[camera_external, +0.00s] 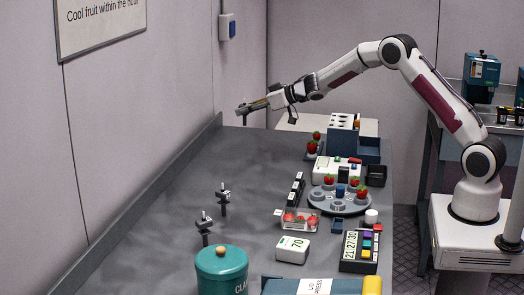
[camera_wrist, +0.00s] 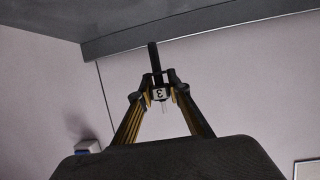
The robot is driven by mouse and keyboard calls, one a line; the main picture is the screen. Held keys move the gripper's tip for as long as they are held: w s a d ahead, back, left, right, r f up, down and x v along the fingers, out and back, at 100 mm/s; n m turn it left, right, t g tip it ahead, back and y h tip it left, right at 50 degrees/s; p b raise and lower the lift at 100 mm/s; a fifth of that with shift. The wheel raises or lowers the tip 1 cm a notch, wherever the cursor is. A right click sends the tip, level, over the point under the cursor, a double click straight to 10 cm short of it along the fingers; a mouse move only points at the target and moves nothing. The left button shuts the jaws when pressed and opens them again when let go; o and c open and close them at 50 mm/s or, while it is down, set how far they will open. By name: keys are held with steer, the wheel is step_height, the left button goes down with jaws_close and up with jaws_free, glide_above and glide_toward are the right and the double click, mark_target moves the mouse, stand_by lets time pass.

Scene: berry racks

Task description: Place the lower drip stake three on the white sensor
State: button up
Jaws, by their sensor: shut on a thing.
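My gripper (camera_external: 246,107) is held high above the back left of the bench and points left toward the wall. It is shut on a dark drip stake with a white label reading 3 (camera_wrist: 158,94), clear between the fingertips in the wrist view. The held stake shows small in the external view (camera_external: 244,119), well above the bench. A white box (camera_external: 292,248) with a display reading 70, which looks like the sensor, sits on the bench at the front, far from my gripper. Its top is bare.
Two other dark stakes, a farther one (camera_external: 223,197) and a nearer one (camera_external: 205,228), stand on the bench's left. A berry punnet (camera_external: 298,220), a round grey tray (camera_external: 340,203), a keypad timer (camera_external: 360,250) and a teal canister (camera_external: 221,272) surround the white box.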

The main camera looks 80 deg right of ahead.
steer(key=shift+a, duration=0.1)
steer(key=a+r+n+g+y, duration=0.1)
steer(key=a+r+n+y, duration=0.15)
steer(key=a, duration=1.05)
steer(key=s+a+r+n+g+y, duration=0.1)
steer(key=a+n+y, duration=0.2)
steer(key=a, duration=1.1)
steer(key=a+r+n+y, duration=0.2)
steer(key=a+n+y, duration=0.1)
steer(key=a, duration=1)
steer(key=s+a+n+g+y, duration=0.5)
steer(key=s+a, duration=0.7)
steer(key=a, duration=0.4)
steer(key=s+a+n+g, duration=0.2)
steer(key=s+g, duration=0.1)
steer(key=s, duration=0.4)
steer(key=s+a+f+n+g+y, duration=0.1)
steer(key=s+a+n+g, duration=0.2)
steer(key=s, duration=0.5)
steer(key=shift+a, duration=0.35)
steer(key=shift+n, duration=0.25)
